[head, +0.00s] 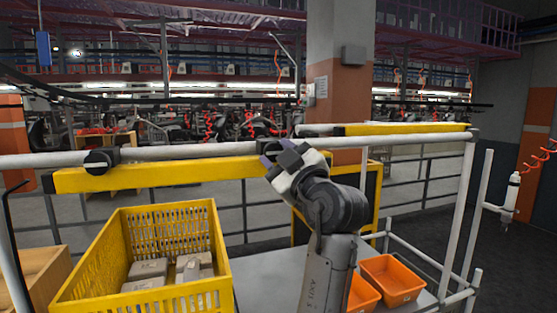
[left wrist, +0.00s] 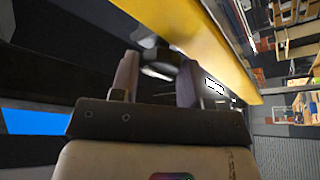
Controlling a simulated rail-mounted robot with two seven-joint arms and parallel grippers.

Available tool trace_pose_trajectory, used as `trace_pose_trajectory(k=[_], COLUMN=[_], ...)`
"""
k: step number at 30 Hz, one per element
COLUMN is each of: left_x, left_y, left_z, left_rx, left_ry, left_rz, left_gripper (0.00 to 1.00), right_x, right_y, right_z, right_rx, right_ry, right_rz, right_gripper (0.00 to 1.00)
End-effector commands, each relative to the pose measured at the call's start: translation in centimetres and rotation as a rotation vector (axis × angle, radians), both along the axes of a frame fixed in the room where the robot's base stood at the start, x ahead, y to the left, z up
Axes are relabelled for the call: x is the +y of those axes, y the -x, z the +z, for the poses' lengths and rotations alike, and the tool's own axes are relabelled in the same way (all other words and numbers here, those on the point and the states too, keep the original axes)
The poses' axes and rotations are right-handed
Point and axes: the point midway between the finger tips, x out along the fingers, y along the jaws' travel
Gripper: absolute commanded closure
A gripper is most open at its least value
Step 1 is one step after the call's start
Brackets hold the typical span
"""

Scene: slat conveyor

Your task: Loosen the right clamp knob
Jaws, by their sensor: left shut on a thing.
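The right clamp knob (left wrist: 163,57) is a dark round piece by the yellow bar, between the two fingers of my left gripper (left wrist: 158,80) in the left wrist view. In the head view my left gripper (head: 279,156) is at the right end of the front yellow bar (head: 180,172) and mostly hides that knob. The gripper is shut on the knob. The left clamp knob (head: 101,161), black and round, sits near the bar's left end, apart from the gripper. How far the right knob is turned cannot be seen. My right gripper is not in view.
A white rail (head: 210,151) runs along the top of the bar. Below are a yellow crate (head: 215,240) holding grey parts and orange bins (head: 392,280) on a grey surface. A second yellow bar (head: 405,129) lies farther back to the right. A white post (head: 460,215) stands at right.

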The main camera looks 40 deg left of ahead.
Motion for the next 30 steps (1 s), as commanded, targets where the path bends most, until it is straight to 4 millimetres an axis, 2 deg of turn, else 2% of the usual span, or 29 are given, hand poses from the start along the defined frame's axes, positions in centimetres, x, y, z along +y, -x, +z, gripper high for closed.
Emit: trace_pose_trajectory(k=[12,13,20,30], left_x=[-0.10,-0.10,-0.05,-0.50], left_y=[0.13,0.13,0.07,0.14], left_z=[0.24,0.24,0.12,-0.15], left_rx=[-0.010,-0.009,-0.007,-0.005], left_ry=[0.000,0.000,0.001,0.002], left_rz=[-0.002,-0.002,-0.001,-0.002], left_gripper=[0.81,0.55,0.33,0.32], right_x=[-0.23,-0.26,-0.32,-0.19], right_y=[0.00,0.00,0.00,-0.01], right_z=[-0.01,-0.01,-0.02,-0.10], right_rx=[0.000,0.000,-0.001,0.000], right_ry=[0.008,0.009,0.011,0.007], right_rz=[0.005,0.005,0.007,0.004], right_gripper=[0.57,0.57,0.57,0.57])
